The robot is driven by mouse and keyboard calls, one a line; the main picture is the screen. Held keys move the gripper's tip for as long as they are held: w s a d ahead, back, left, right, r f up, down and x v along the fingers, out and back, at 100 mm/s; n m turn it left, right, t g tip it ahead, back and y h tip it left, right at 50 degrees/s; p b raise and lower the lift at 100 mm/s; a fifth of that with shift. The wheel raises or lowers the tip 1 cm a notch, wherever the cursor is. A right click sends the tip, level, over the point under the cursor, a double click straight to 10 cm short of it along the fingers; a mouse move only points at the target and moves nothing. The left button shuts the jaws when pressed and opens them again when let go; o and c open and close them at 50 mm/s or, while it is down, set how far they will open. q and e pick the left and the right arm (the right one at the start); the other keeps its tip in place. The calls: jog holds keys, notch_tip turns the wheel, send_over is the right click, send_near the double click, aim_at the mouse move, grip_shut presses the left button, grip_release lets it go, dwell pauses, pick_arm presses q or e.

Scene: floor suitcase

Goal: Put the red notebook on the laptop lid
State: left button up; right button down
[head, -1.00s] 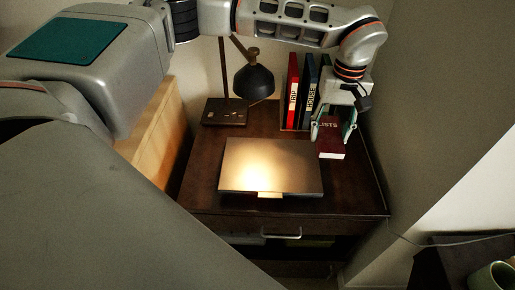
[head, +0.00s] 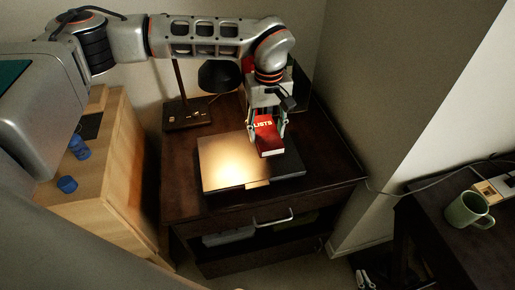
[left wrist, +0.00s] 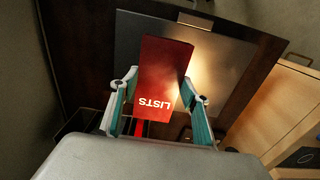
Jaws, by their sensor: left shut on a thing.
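The red notebook (head: 271,146), marked LISTS, is held in my left gripper (head: 267,131) above the right part of the laptop. In the left wrist view the notebook (left wrist: 162,65) sits between the two fingers of the gripper (left wrist: 158,103), which are shut on its sides. The closed silver laptop lid (head: 225,165) lies flat on the dark desk, brightly lit at left and shaded at right. It also shows beneath the notebook in the left wrist view (left wrist: 225,62). The gap between notebook and lid is hard to judge. My right gripper is not in view.
A black desk lamp (head: 218,76) stands behind the laptop on the dark desk (head: 180,170). The books at the back are mostly hidden by my arm. A wooden cabinet (head: 115,190) is at left. A green mug (head: 468,210) stands on another table at right.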

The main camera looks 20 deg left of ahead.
aim_at(266, 134)
pick_arm(q)
jog(key=shift+f, duration=3.25)
jog(key=shift+f, duration=0.1)
jog(key=o, duration=1.2)
notch_tip(266, 134, up, 12)
jog(key=shift+r, duration=0.1)
